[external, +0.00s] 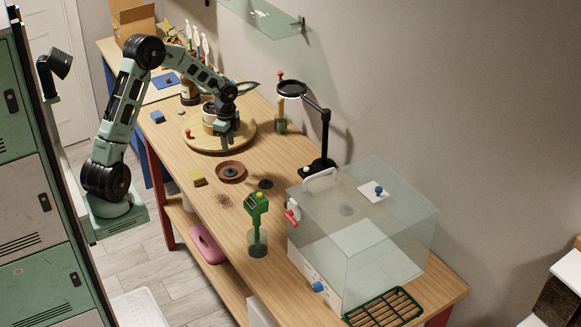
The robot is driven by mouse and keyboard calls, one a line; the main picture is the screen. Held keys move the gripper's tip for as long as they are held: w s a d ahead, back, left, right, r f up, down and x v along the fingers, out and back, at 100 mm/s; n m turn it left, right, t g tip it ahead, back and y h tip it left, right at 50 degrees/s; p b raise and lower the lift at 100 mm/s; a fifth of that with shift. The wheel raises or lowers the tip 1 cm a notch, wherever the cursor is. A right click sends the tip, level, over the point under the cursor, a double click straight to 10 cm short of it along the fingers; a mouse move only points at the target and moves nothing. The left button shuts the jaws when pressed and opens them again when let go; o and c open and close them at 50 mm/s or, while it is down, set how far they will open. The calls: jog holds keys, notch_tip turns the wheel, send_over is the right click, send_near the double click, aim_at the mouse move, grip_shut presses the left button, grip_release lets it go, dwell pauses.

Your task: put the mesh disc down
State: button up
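My gripper (227,143) points down over the right front part of a round wooden board (188,141). At this size I cannot make out the gap between its fingers, or whether a thin disc is between them. A small dark disc (266,184) lies flat on the table, right of a brown saucer (219,178). Another small dark round piece (231,172) lies in the middle of the saucer. Either could be the mesh disc; the mesh is too fine to see here. Both are apart from my gripper.
A black ring lamp (325,135) and a clear glass case (390,240) stand on the right. Bare wood shows between saucer and lamp.

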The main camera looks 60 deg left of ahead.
jog(key=s+a+r+n+y, duration=0.1)
jog(key=s+a+r+n, duration=0.25)
jog(key=s, duration=0.35)
jog(key=s+a+r+n, duration=0.25)
jog(key=s+n, duration=0.25)
jog(key=s, duration=0.3)
jog(key=s+d+r+n, duration=0.1)
jog(key=s+n, duration=0.9)
jog(key=s, duration=0.4)
jog(key=shift+s+d, duration=0.25)
jog(key=shift+d, duration=0.1)
